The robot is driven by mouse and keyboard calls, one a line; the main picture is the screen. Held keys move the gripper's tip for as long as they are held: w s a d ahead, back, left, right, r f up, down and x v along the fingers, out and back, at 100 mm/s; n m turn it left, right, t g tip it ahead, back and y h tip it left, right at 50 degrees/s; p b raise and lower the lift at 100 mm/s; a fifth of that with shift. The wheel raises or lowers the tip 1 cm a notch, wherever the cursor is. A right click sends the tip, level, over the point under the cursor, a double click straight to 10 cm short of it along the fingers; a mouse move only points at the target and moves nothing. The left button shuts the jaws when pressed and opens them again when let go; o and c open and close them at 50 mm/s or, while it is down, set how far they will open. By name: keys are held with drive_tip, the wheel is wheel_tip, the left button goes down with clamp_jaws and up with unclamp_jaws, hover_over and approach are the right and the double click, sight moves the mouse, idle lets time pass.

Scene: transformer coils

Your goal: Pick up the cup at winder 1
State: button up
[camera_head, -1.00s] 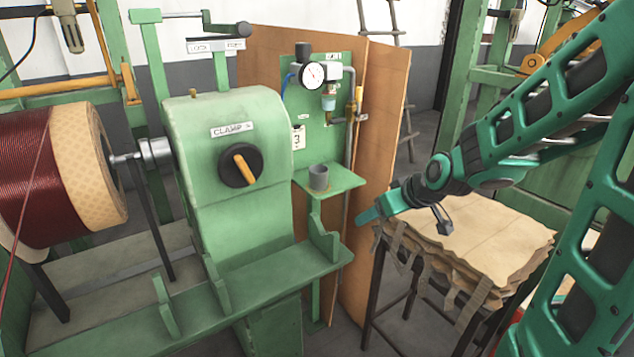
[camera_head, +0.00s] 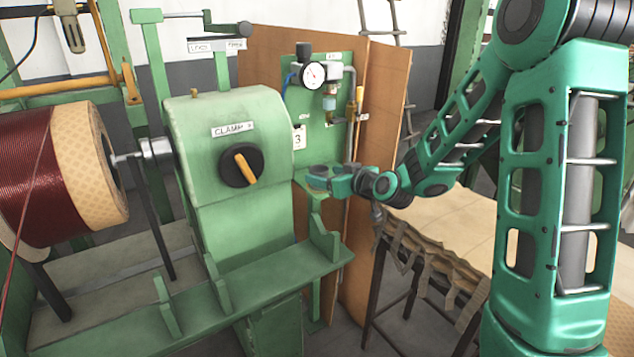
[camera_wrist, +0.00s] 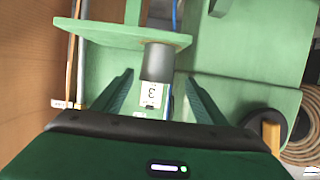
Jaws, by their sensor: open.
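A small grey cup (camera_wrist: 158,62) stands on a green shelf (camera_wrist: 110,33) in the wrist view, where the shelf appears upside down. My gripper (camera_wrist: 160,76) is open, with one finger on either side of the cup's line and nothing held. Whether the fingers reach the cup's sides cannot be told. In the head view my gripper (camera_head: 322,178) is at the small shelf beside the green winder (camera_head: 240,130) and hides the cup.
A card marked 3 (camera_head: 299,138) hangs on the green panel with a pressure gauge (camera_head: 313,74) and pipes. A wooden board (camera_head: 385,100) stands behind. The clamp knob (camera_head: 241,165) is close left. A paper-covered table (camera_head: 455,230) lies below my arm.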

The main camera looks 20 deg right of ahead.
sight(324, 175)
drive_tip(key=shift+d+x, duration=0.15)
drive_tip(key=shift+x, duration=1.15)
drive_tip(key=shift+d+x, duration=0.2)
drive_tip(key=shift+x, duration=1.15)
drive_tip(key=shift+f, duration=0.15)
drive_tip(key=shift+c, duration=0.3)
drive_tip(key=c, duration=1.1)
drive_tip(key=shift+o, duration=0.2)
